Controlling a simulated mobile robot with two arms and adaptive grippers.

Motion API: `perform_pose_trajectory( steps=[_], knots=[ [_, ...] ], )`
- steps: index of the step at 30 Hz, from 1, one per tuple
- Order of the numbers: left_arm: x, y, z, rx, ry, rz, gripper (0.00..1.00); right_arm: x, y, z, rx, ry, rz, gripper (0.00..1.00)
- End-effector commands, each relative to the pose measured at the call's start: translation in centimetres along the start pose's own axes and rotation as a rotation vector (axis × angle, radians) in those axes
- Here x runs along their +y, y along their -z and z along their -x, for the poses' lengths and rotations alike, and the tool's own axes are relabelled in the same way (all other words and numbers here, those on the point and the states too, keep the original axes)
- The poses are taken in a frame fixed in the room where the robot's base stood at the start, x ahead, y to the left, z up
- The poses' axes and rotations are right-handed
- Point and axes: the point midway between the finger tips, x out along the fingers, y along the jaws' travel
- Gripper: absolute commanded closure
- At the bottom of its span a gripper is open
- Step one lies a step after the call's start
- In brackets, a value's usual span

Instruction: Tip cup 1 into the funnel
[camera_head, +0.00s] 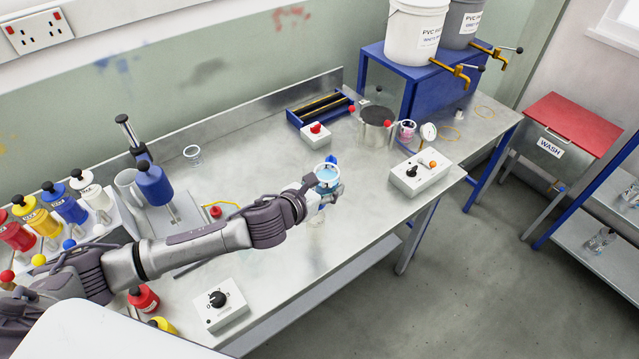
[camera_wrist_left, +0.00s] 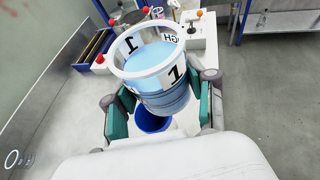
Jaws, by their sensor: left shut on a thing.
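Cup 1 (camera_head: 327,174) is a clear cup with a white rim, "1" labels and light blue liquid inside. My left gripper (camera_head: 325,184) is shut on it above the front part of the bench. In the left wrist view, cup 1 (camera_wrist_left: 155,75) sits between the two teal finger pads of my left gripper (camera_wrist_left: 160,108), looking roughly upright. A dark blue, round, open-topped thing (camera_wrist_left: 153,122) shows just below the cup; I cannot tell whether it is the funnel. My right gripper is not in view.
A white control box (camera_head: 420,173) and a steel pot (camera_head: 375,126) stand to the right. A box with a red knob (camera_head: 316,135) is behind the cup. A blue press (camera_head: 155,185) and coloured bottles (camera_head: 66,205) are left. Bare bench (camera_head: 260,150) lies between.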

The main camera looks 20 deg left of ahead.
Motion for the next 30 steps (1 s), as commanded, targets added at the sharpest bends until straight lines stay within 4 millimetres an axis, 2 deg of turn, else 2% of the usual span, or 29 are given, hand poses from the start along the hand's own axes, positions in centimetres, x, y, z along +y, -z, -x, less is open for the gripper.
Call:
perform_pose_trajectory(
  steps=[5, 14, 15, 21, 23, 30],
  knots=[
    [0.1, 0.3, -0.5, 0.002, 0.011, -0.003, 0.78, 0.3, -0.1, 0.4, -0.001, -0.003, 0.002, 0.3],
    [0.1, 2.9, -1.4, 0.004, 0.01, -0.002, 0.78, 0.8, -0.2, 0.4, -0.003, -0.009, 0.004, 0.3],
    [-0.1, 3.0, -1.5, 0.001, 0.031, 0.048, 0.78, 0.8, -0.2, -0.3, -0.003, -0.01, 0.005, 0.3],
    [-1.3, 2.8, -1.4, 0.002, 0.156, 0.354, 0.78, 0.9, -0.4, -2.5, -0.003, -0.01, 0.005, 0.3],
    [-1.4, 2.2, -1.2, 0.002, 0.157, 0.352, 0.78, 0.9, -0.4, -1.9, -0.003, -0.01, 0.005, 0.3],
    [-1.4, 2.1, -1.1, 0.003, 0.162, 0.366, 0.78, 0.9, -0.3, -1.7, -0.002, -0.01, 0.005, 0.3]
  ],
)
